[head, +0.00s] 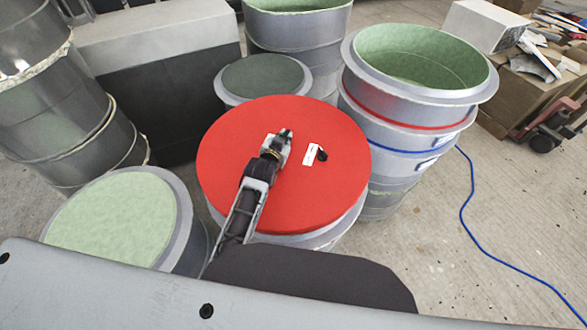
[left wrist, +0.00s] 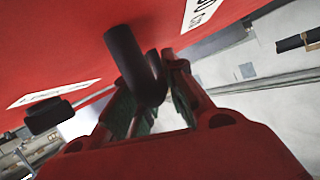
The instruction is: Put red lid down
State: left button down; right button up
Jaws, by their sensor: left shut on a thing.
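The round red lid (head: 235,150) is in the middle of the head view, over a grey metal drum (head: 318,238). The drum's rim shows only at the lid's near edge; I cannot tell whether the lid touches it. My left gripper (head: 282,140) is over the lid's top, left of a white label and a black handle. In the left wrist view, the gripper (left wrist: 155,92) is shut on a black handle (left wrist: 128,60) on the red lid (left wrist: 75,45). Another black handle (left wrist: 46,118) shows at left. My right gripper is not in view.
An open drum with a pale green inside (head: 420,58) stands close on the right. A drum with a dark green top (head: 262,77) is behind, and a pale green-topped drum (head: 115,220) is at near left. A blue hose (head: 466,205) lies on the open floor at right.

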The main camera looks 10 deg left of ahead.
pick_arm(q)
jog(key=shift+w+d, duration=0.1)
jog(key=shift+d, duration=0.05)
jog(key=shift+f, duration=0.3)
jog(key=shift+f, duration=0.1)
jog(key=shift+f, duration=3.05)
jog(key=shift+f, duration=1.85)
